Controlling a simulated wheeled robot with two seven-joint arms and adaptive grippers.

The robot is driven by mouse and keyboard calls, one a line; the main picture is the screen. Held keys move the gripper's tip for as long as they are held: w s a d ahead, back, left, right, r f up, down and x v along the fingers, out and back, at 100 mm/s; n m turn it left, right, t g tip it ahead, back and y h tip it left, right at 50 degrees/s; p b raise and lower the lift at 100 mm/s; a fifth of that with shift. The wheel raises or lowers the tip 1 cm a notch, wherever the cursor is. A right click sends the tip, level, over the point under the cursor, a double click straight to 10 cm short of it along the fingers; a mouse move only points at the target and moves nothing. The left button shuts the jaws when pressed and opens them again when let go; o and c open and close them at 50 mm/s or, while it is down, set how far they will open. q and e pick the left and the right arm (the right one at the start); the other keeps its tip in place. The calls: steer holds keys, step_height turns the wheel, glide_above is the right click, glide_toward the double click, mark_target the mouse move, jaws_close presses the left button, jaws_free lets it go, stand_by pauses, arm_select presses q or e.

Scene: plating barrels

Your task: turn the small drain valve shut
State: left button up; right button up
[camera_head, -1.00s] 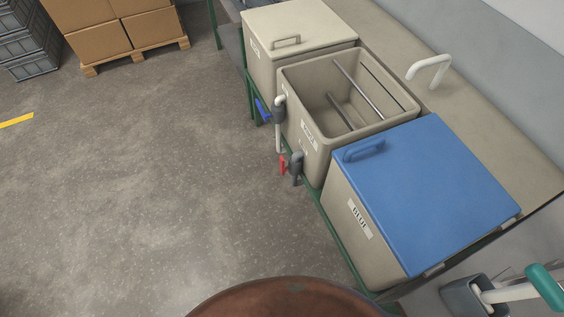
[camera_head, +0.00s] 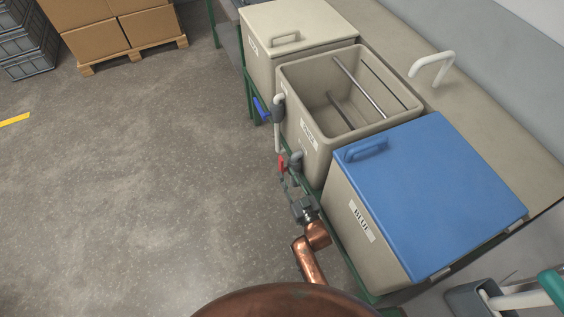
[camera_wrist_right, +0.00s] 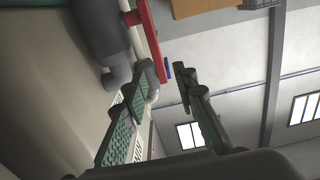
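The small drain valve's red handle (camera_head: 282,163) shows at the front of the open middle tank, beside a grey fitting (camera_head: 295,160). My right gripper (camera_head: 293,182) is right below it, with my copper arm behind. In the right wrist view the red handle (camera_wrist_right: 150,45) runs down to between the tips of my open fingers (camera_wrist_right: 162,78); the grey valve body (camera_wrist_right: 100,40) is at its left. The gripper holds nothing that I can see, and I cannot tell whether a finger touches the handle. My left gripper is out of view.
The open middle tank (camera_head: 310,82) stands between a beige-lidded tank (camera_head: 297,22) and a blue-lidded tank (camera_head: 430,190) on a green frame. A blue handle (camera_head: 261,108) and a white pipe (camera_head: 278,135) are close behind the valve. The floor (camera_head: 130,170) to the left is clear.

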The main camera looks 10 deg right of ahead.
mark_target(282, 166)
steer(key=b+x, duration=0.1)
steer(key=x, duration=0.2)
steer(key=b+x, duration=0.1)
steer(key=x, duration=0.2)
steer(key=shift+w+a+f, duration=0.1)
steer(key=shift+w+f, duration=0.1)
steer(key=shift+w, duration=0.05)
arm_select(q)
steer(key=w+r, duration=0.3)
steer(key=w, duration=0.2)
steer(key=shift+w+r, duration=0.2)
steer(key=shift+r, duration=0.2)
arm_select(e)
steer(key=shift+w, duration=0.3)
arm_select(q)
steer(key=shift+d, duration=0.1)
arm_select(e)
jaws_close()
steer(key=shift+a, duration=0.1)
